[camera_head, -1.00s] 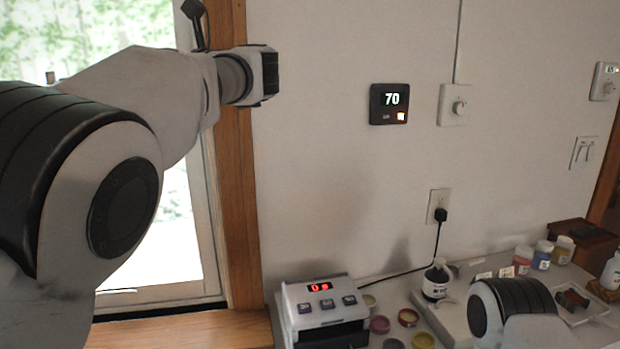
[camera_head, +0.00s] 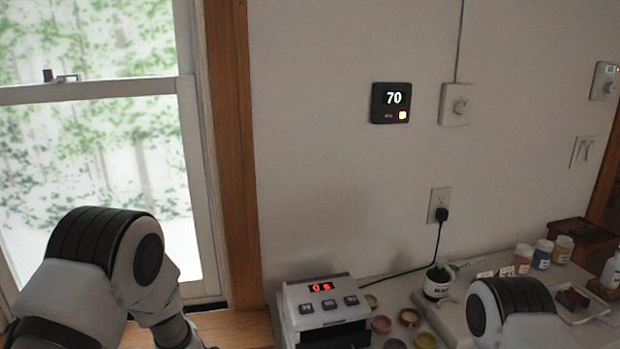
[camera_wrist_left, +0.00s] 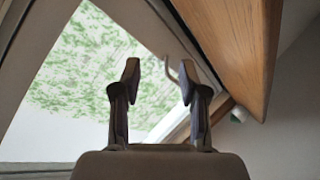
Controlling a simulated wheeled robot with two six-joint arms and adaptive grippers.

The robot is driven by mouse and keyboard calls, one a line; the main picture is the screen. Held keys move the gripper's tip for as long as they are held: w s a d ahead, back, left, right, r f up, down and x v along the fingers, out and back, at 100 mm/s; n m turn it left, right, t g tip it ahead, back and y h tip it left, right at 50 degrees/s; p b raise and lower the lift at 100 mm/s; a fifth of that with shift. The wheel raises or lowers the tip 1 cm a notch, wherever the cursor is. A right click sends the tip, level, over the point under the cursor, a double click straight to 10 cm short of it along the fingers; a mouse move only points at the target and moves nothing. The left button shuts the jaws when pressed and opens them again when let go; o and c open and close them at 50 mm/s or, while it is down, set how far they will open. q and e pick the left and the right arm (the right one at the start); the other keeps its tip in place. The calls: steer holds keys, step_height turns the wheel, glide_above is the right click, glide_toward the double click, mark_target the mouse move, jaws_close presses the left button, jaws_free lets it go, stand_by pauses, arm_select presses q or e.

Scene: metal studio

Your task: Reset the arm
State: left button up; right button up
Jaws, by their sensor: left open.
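My left arm is low at the left of the head view, in front of the window. Its gripper is out of sight in that view. In the left wrist view my left gripper (camera_wrist_left: 158,84) is open, with nothing between its two fingers. The window (camera_wrist_left: 90,75) and its wooden trim (camera_wrist_left: 232,45) lie beyond the fingers. Part of my right arm shows at the bottom right of the head view. My right gripper is not in view.
A curing device (camera_head: 325,310) reading 0 s stands on the worktop, with small open pots (camera_head: 381,324) beside it. A dark jar (camera_head: 437,283) and several colored bottles (camera_head: 542,255) stand farther right. A thermostat (camera_head: 390,103) reading 70 hangs on the wall.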

arm_select(q)
steer(key=s+d+f+m+g+h, duration=0.3)
steer(key=s+f+m+g+h, duration=0.45)
steer(key=s+f, duration=1.15)
steer(key=s+d+f+m+g, duration=0.1)
steer(key=s+d+m+g, duration=0.1)
steer(key=s, duration=0.9)
steer(key=s+d+f+m+g, duration=0.1)
steer(key=s+m, duration=0.4)
steer(key=s, duration=0.6)
steer(key=shift+s+d+f+g, duration=0.2)
steer(key=shift+d+f+g, duration=0.05)
steer(key=shift+d+g, duration=0.3)
steer(key=shift+c, duration=0.6)
